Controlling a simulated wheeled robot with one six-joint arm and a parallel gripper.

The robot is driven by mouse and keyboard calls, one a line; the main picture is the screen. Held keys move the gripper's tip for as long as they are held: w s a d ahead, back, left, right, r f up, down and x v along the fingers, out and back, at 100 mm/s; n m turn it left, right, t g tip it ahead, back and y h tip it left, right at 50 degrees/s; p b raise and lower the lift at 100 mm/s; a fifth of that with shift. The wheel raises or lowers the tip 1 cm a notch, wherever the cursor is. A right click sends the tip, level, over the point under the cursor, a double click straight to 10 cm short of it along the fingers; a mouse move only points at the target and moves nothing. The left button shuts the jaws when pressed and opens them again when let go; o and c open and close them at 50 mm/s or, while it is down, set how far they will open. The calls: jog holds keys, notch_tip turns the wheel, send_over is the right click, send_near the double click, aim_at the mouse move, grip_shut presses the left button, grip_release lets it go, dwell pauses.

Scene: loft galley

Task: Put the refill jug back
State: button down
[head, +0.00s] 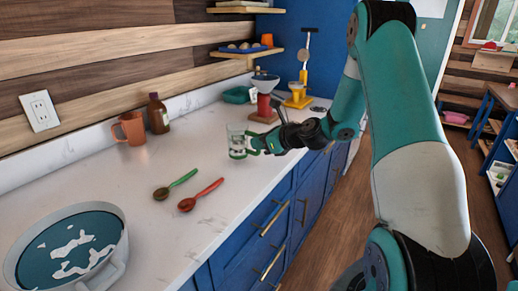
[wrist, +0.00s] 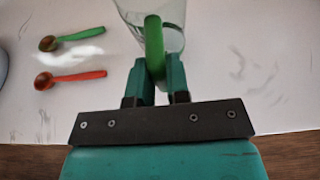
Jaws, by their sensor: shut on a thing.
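The refill jug is a clear glass jug (head: 236,138) with a green handle, over the white counter in the head view. In the wrist view its glass body (wrist: 174,22) is at the top, partly cut off by the frame edge. My gripper (head: 262,145) comes in from the right and is shut on the green handle (wrist: 154,42). In the wrist view the two teal fingers (wrist: 156,76) sit on either side of the handle. The jug looks upright and holds some clear liquid. I cannot tell whether its base touches the counter.
A green spoon (head: 175,184) and a red spoon (head: 200,195) lie nearer on the counter. A pot (head: 120,246) stands at the front left. An orange mug (head: 131,128) and brown bottle (head: 158,114) stand by the wall. Behind the jug are a red-based device (head: 265,102) and a teal tray (head: 236,95).

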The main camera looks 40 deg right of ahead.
jog(key=shift+f, duration=1.05)
jog(key=shift+f, duration=0.15)
jog(key=c, duration=1.1)
grip_release()
